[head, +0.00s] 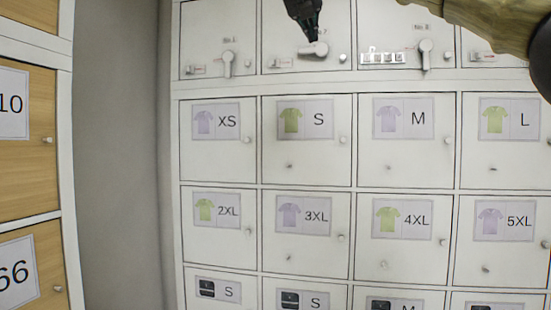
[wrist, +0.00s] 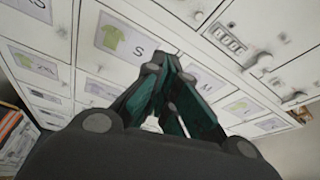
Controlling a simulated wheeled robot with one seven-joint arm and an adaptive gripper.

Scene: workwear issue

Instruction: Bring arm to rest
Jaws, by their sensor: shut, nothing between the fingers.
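My gripper (head: 309,28) hangs down from the top edge in the head view, in front of the top-row locker door that has a grey lever handle (head: 314,49). Its fingertips are close to the handle; I cannot tell whether they touch it. In the wrist view my gripper (wrist: 158,68) has its dark fingers brought together, with nothing held. Part of my arm (head: 480,18) crosses the top right of the head view.
A white locker wall (head: 222,155) fills the view, its doors labelled with shirt sizes. Other lever handles (head: 227,60) and a combination lock (head: 383,57) stick out from the top row. Wooden lockers (head: 25,170) stand at left beside a grey wall strip (head: 118,150).

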